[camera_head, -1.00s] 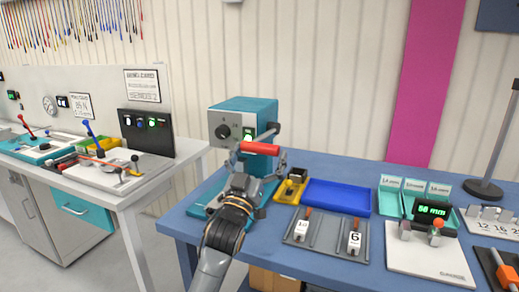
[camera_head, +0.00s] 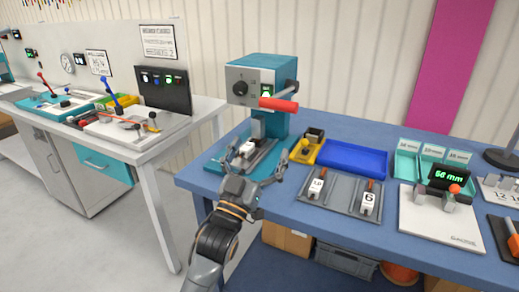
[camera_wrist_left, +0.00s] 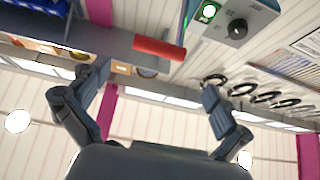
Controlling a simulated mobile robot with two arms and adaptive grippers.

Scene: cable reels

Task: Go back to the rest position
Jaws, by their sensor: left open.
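My left gripper (camera_head: 256,165) is open and empty in front of the teal press (camera_head: 267,125) on the blue table. Its two fingers are spread apart and also frame the wrist view (camera_wrist_left: 155,85). The red lever handle (camera_head: 278,104) of the press sticks out above the gripper, with a visible gap between them. In the wrist view the red handle (camera_wrist_left: 158,48) lies beyond the fingertips, and nothing is between the fingers. Part of the press base is hidden behind the gripper. My right gripper is not in view.
Right of the press stand a yellow bin (camera_head: 308,148), a blue tray (camera_head: 352,158), a grey rack (camera_head: 341,198) with numbered blocks and a white gauge board (camera_head: 440,222). A white bench (camera_head: 150,150) stands left, across a floor gap. Crates sit under the blue table.

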